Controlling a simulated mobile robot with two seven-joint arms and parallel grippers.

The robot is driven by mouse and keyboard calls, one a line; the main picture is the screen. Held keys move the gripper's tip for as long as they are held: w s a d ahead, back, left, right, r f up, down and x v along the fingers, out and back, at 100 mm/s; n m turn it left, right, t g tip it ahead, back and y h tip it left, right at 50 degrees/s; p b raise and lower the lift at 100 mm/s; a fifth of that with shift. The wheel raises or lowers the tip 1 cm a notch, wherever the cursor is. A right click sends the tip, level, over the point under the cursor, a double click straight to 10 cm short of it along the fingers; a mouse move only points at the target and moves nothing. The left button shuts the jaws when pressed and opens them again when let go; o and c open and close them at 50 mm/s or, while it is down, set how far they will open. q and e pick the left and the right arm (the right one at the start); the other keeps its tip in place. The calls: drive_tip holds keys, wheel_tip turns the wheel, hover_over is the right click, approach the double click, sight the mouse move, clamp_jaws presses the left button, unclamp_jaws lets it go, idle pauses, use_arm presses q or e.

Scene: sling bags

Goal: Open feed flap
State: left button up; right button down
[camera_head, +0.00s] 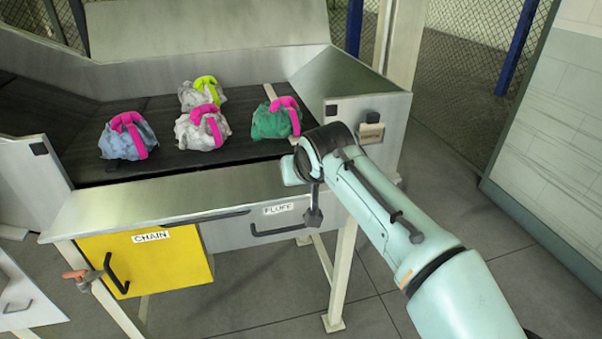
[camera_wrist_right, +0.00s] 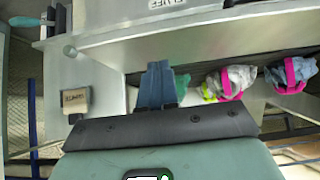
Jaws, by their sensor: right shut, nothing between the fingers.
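No part is labelled as the feed flap, so I cannot tell which panel it is. The steel bench front has a yellow door (camera_head: 145,258) marked CHAIN with a dark handle (camera_head: 117,275), and a grey front (camera_head: 280,222) marked FLUFF with a dark bar handle. Both look closed. My right arm (camera_head: 375,200) reaches in from the lower right, its wrist by the bench's front right corner. My right gripper (camera_wrist_right: 157,70) is shut and empty in the wrist view, in front of the steel bench. In the head view its fingertips are not clear. My left gripper is out of view.
Several bags with pink or yellow-green straps, such as a blue-grey one (camera_head: 128,137) and a green one (camera_head: 275,119), lie on the black belt (camera_head: 190,160). A small labelled box (camera_head: 371,132) is on the right steel side. A white-panelled wall (camera_head: 560,150) stands right.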

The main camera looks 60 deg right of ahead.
drive_tip(key=v, duration=1)
drive_tip(key=shift+r+p, duration=0.4)
drive_tip(key=shift+r, duration=0.05)
drive_tip(key=shift+a, duration=0.1)
